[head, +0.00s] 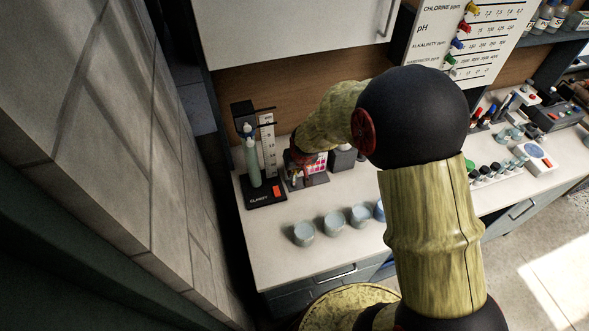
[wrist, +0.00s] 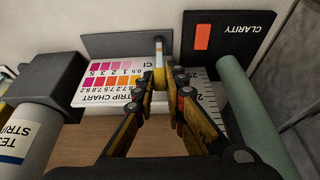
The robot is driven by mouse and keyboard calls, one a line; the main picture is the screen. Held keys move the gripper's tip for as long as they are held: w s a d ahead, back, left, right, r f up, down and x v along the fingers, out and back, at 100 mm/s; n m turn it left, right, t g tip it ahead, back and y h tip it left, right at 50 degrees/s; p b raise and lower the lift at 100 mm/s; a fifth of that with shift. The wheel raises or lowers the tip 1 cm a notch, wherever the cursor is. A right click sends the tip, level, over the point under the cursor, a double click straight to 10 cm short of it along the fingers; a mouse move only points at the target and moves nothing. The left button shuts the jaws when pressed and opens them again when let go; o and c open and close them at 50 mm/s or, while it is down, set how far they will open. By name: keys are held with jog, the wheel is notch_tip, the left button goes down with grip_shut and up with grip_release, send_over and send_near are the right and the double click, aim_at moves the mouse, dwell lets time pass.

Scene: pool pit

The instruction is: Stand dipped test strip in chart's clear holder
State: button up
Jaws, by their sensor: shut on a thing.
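The strip chart (wrist: 108,82), with rows of pink and orange squares, sits beside my gripper (wrist: 160,80) on the left in the wrist view. In the head view the chart (head: 317,167) stands on the counter by the wall, partly behind my arm. My gripper is shut on a thin upright strip (wrist: 158,48) with a pale end, just at the chart's edge and over its grey base (wrist: 125,42). I cannot make out the clear holder, nor whether the strip touches it. In the head view my gripper (head: 297,177) is small and dark at the chart.
A black clarity stand (head: 266,192) with a green tube is close by, also in the wrist view (wrist: 240,38). A test strip bottle (wrist: 35,120) stands on the chart's other side. Several blue cups (head: 334,222) line the counter front. A cabinet (head: 290,30) hangs above.

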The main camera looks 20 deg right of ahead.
jog(key=o, duration=0.7)
jog(key=shift+o, duration=0.4)
jog(key=shift+r, duration=0.1)
jog(key=shift+r+p, duration=2.05)
jog(key=shift+r, duration=1.35)
